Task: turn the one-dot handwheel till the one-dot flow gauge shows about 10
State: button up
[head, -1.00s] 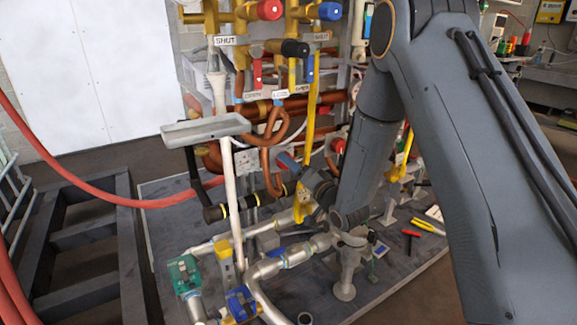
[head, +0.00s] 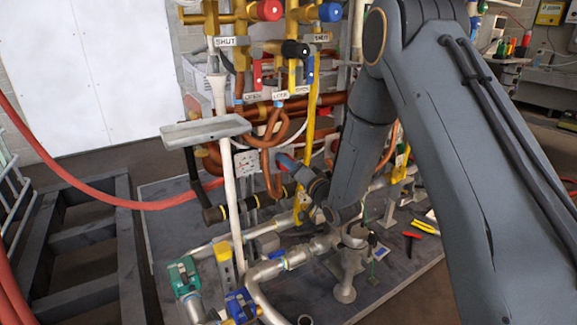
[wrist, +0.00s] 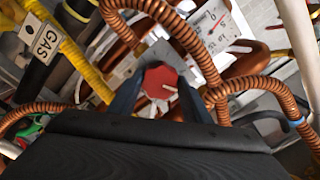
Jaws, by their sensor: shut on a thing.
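A red handwheel (wrist: 161,82) shows in the middle of the wrist view. My gripper (wrist: 158,86) is shut on it, with a dark blue finger on each side. In the head view my gripper (head: 287,164) reaches in low among the pipes, and the handwheel is hidden there. A white flow gauge (wrist: 214,28) with a numbered scale is just beyond the handwheel, partly cut off by a copper coil. A white gauge face (head: 246,163) also shows in the head view, left of my gripper. I cannot read its pointer, and I see no dot marks clearly.
Corrugated copper pipes (wrist: 185,35) loop close around my gripper. A white upright pipe (head: 229,195) and a grey tray (head: 205,130) stand left of my gripper. Pliers (head: 426,228) lie at right.

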jog(key=shift+n, duration=0.3)
jog(key=m+b, duration=0.1)
jog(key=m, duration=1.5)
jog(key=m+b, duration=0.2)
jog(key=m, duration=1.5)
jog(key=shift+s+f, duration=0.1)
jog(key=shift+f, duration=0.1)
dwell(0.6)
